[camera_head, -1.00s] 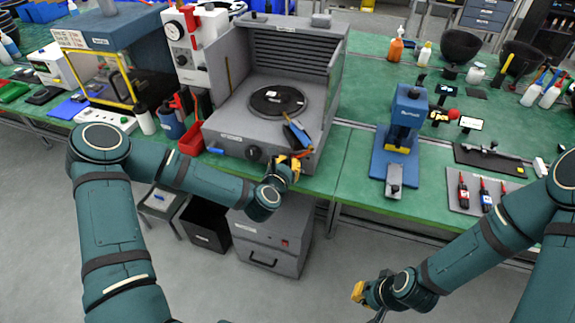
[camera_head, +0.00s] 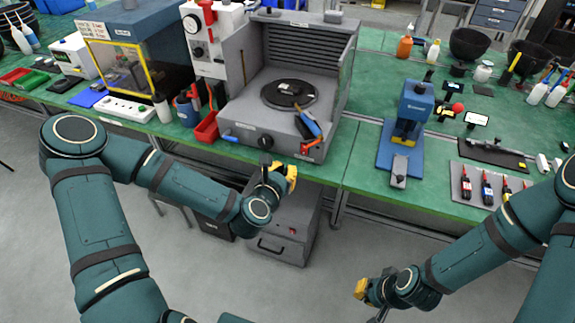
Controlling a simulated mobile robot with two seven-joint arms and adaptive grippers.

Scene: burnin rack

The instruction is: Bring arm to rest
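My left arm (camera_head: 186,186) reaches in from the left, bent at the elbow. My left gripper (camera_head: 284,174), with yellow finger parts, hangs in front of and below the front edge of the grey machine with a round black plate (camera_head: 288,94). It appears apart from the machine, with nothing visible in it. My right arm (camera_head: 470,262) comes in from the right. My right gripper (camera_head: 362,292) hangs low over the floor, away from the bench, with no object visible in it. Both grippers are too small and angled to show whether their fingers are open.
A blue-handled tool (camera_head: 309,123) rests at the machine's front right. A grey cabinet (camera_head: 287,226) stands under the bench, below and behind my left gripper. A blue press (camera_head: 408,125) and a pad with screwdrivers (camera_head: 466,181) are on the green bench (camera_head: 357,170). The front floor is clear.

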